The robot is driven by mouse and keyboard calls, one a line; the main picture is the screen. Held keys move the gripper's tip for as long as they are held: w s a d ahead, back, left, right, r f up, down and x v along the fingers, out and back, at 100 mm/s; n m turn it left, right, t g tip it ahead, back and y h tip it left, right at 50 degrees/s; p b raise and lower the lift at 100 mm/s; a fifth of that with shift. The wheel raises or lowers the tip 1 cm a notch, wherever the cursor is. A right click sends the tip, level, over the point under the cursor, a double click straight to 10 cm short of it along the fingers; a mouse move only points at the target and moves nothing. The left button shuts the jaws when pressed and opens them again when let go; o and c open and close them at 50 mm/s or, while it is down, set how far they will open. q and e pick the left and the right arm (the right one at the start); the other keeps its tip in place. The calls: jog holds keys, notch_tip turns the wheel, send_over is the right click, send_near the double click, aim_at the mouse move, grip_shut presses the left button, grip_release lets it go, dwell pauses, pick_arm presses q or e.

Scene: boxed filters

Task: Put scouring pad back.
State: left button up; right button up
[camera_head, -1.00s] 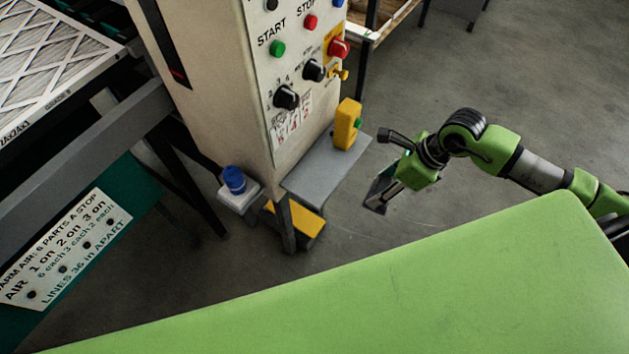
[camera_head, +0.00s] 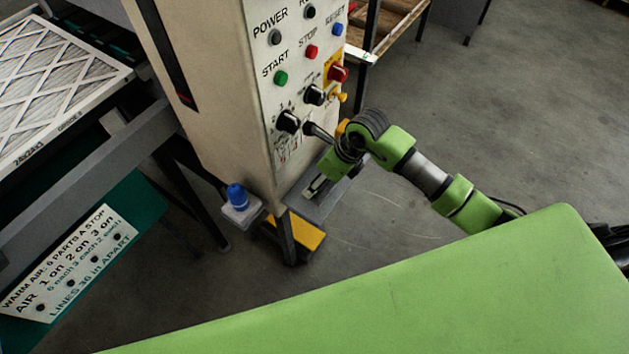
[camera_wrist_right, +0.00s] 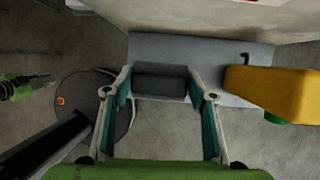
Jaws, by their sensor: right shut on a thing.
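The scouring pad (camera_wrist_right: 160,82) is a dark grey block between the fingertips of my right gripper (camera_wrist_right: 160,88) in the wrist view. The gripper is shut on it. A grey shelf (camera_wrist_right: 205,50) on the machine column lies right behind and below the pad; I cannot tell if they touch. In the head view my right gripper (camera_head: 316,188) is over this shelf (camera_head: 328,203), and the pad is not clearly visible there. My left gripper is not in view.
A yellow box (camera_wrist_right: 275,92) with a green button stands on the shelf, right of the gripper in the wrist view. The control panel (camera_head: 300,70) rises behind the shelf. A blue-capped item (camera_head: 237,196) sits on a small ledge to the left. Open floor (camera_head: 480,130) lies to the right.

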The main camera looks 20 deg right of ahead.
jog(key=shift+w+a, duration=0.4)
jog(key=shift+a, duration=0.2)
notch_tip(320, 180, down, 4)
jog(key=shift+d+r+p, duration=0.1)
jog(key=shift+r+p, duration=0.15)
jog(key=shift+p, duration=0.4)
jog(key=o, duration=1.5)
jog(key=b+v, duration=0.1)
jog(key=v, duration=1.1)
jog(key=shift+s, duration=0.15)
